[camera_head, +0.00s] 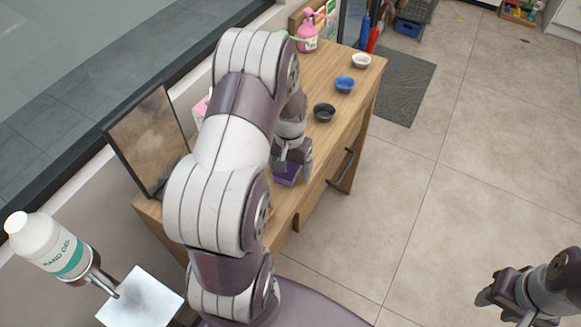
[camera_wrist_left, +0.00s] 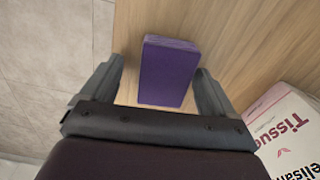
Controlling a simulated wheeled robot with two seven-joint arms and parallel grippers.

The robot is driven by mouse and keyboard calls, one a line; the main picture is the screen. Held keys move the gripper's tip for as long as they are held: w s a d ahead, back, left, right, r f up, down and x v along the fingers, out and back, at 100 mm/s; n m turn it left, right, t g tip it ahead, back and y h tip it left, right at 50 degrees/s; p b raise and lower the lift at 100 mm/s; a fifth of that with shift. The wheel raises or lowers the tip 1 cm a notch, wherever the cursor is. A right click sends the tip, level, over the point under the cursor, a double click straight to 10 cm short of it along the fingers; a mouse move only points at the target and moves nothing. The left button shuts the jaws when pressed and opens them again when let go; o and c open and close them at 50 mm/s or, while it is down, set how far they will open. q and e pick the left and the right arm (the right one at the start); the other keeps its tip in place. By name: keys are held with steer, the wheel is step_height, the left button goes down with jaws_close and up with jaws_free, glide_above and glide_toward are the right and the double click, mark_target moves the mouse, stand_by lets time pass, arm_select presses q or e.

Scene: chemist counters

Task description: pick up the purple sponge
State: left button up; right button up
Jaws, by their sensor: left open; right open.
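The purple sponge (camera_wrist_left: 168,72) is a dark purple block lying on the wooden counter. In the left wrist view it sits between the two open fingers of my left gripper (camera_wrist_left: 160,88), with wood showing between it and each finger. In the head view the sponge (camera_head: 287,176) is partly hidden under my left gripper (camera_head: 291,163), near the counter's front edge. My right gripper (camera_head: 492,296) is open and empty over the floor at the lower right, away from the counter.
A tissue box (camera_wrist_left: 287,125) stands close to my left gripper. Black (camera_head: 324,113), blue (camera_head: 345,85) and white (camera_head: 361,61) bowls line the wooden counter (camera_head: 318,80). A pink bottle (camera_head: 307,38), a dark framed panel (camera_head: 150,140) and a hand gel bottle (camera_head: 45,245) are also near.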

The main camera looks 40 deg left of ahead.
arm_select(q)
steer(key=shift+s+a, duration=0.3)
steer(key=c, duration=0.4)
steer(key=shift+s+a, duration=0.1)
steer(key=c, duration=0.5)
steer(key=shift+c, duration=1.1)
steer(key=shift+w+d, duration=0.2)
steer(key=shift+w, duration=0.05)
arm_select(e)
steer(key=shift+s+a+r, duration=0.1)
steer(key=shift+s+a, duration=0.1)
arm_select(q)
steer(key=shift+r, duration=0.1)
